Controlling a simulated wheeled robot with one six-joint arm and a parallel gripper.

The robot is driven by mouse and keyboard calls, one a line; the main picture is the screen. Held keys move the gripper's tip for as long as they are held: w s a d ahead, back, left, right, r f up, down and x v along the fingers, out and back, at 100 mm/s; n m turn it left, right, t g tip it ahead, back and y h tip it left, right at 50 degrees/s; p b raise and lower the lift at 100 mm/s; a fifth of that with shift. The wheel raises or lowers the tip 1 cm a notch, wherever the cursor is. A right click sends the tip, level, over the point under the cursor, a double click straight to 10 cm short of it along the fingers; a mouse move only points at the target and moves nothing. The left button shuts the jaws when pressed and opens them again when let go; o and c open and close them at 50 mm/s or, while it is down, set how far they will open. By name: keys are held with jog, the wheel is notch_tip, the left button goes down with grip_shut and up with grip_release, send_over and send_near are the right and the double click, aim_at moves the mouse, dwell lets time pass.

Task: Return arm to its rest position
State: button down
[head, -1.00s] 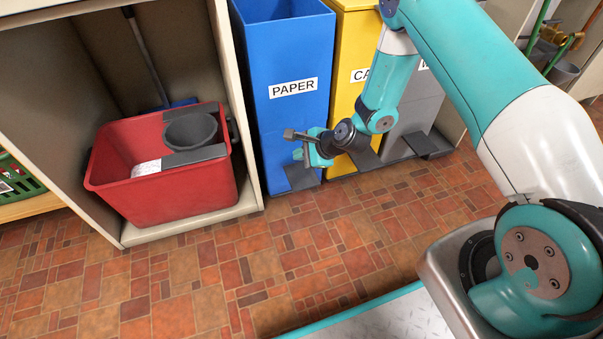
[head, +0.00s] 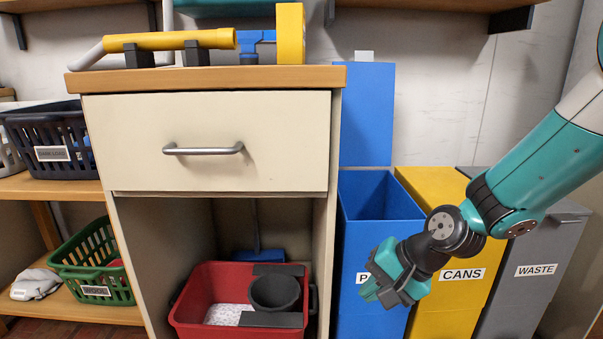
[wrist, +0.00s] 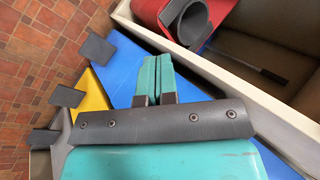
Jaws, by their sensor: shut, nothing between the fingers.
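My gripper (head: 376,288) hangs in front of the blue paper bin in the head view, at the end of my teal and white arm. In the wrist view its two teal fingers (wrist: 154,78) lie side by side, shut with nothing between them. The gripper appears apart from the bins and the cabinet.
Behind the gripper stand the blue paper bin (head: 375,205), the yellow cans bin (head: 425,190) and the grey waste bin (head: 530,275). Left of them is a cabinet with a shut drawer (head: 205,140) and a red tub (head: 215,280) below. A green basket (head: 98,258) sits further left.

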jog(key=s+d+r+n+g+h+p, duration=0.25)
jog(key=s+r+n+p, duration=0.35)
jog(key=s+r+n, duration=1)
jog(key=s+r+m+p, duration=0.1)
jog(key=s+r+p, duration=0.1)
jog(key=r+p, duration=1.6)
jog(key=s+r+m+p, duration=0.2)
jog(key=s+r+p, duration=0.1)
jog(key=r+p, duration=1.6)
notch_tip(320, 180, up, 3)
jog(key=shift+r+m, duration=0.15)
jog(key=shift+m, duration=0.15)
